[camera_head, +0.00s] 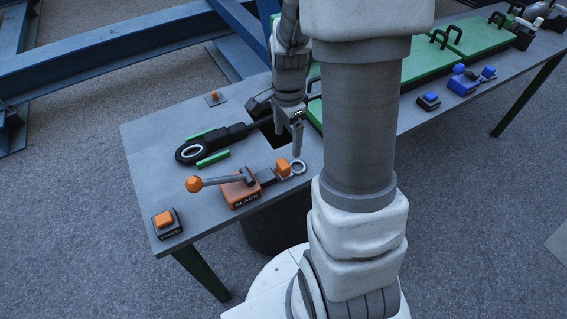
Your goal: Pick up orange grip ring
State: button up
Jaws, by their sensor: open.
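A small orange grip (283,167) with a pale metal ring (299,167) beside it lies at the table's near edge. It is just right of the orange block marked SLACK (241,193), joined to it by a dark piece. My gripper (288,142) points down above and slightly behind the orange grip. Its fingers are apart with nothing between them. The right fingertip hangs close above the grip and ring in the picture; I cannot tell the exact height gap. The grip and ring show uncovered.
A lever with an orange knob (193,184) stands on the SLACK block. A black cable end with a ring (192,151) lies between green rails behind. An orange button (162,219) sits at the near left corner. Green panels (480,38) stretch right. A dark opening lies behind the gripper.

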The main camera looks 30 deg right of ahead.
aim_at(287, 166)
notch_tip(287, 166, down, 12)
jog(key=shift+s+r+b, duration=0.1)
jog(key=shift+r+b, duration=0.15)
jog(key=shift+b, duration=0.75)
grip_shut()
